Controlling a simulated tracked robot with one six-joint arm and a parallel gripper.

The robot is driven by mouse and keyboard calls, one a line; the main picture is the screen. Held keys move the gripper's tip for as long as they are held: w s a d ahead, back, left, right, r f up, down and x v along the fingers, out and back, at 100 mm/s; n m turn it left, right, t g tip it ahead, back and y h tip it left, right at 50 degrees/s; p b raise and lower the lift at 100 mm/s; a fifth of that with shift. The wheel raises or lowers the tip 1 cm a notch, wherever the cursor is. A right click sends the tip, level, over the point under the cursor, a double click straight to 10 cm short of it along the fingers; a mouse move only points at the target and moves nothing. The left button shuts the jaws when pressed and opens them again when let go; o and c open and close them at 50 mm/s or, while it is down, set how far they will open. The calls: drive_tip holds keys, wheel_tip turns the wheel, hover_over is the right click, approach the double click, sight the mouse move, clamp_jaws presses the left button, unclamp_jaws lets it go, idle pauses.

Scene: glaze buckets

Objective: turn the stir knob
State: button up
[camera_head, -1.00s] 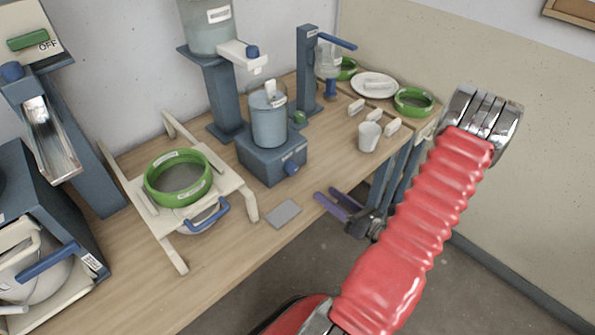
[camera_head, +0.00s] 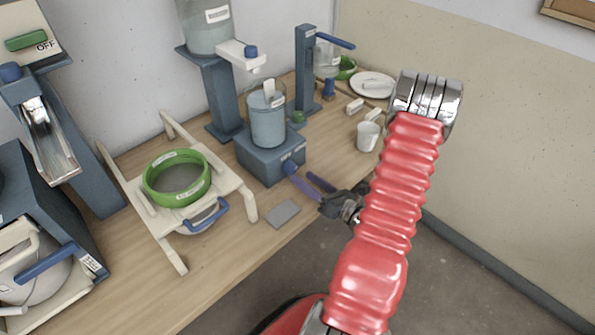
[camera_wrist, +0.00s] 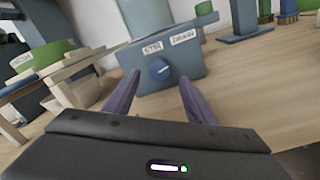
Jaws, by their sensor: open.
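The stir knob (camera_wrist: 159,69) is a round blue knob under a STIR label on the front of a blue-grey base box (camera_head: 262,158). In the head view the knob (camera_head: 290,168) shows at the box's front right, close to my gripper's fingertips. My gripper (camera_head: 306,181) is open, with purple fingers pointing at the box. In the wrist view my gripper (camera_wrist: 158,84) has one finger to the left and one to the right of the knob, with the knob apparently just beyond the tips. Contact cannot be told. A clear vessel of blue liquid (camera_head: 267,122) stands on the box.
A cream stand (camera_head: 237,186) with a green-rimmed sieve (camera_head: 178,200) is left of the box. A grey tile (camera_head: 283,214) lies near the bench edge. A white cup (camera_head: 367,136) and a blue post (camera_head: 306,70) stand to the right.

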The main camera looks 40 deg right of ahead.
sight(293, 171)
drive_tip(key=shift+w+a, duration=0.15)
drive_tip(key=shift+w, duration=2.4)
drive_tip(key=shift+c, duration=0.2)
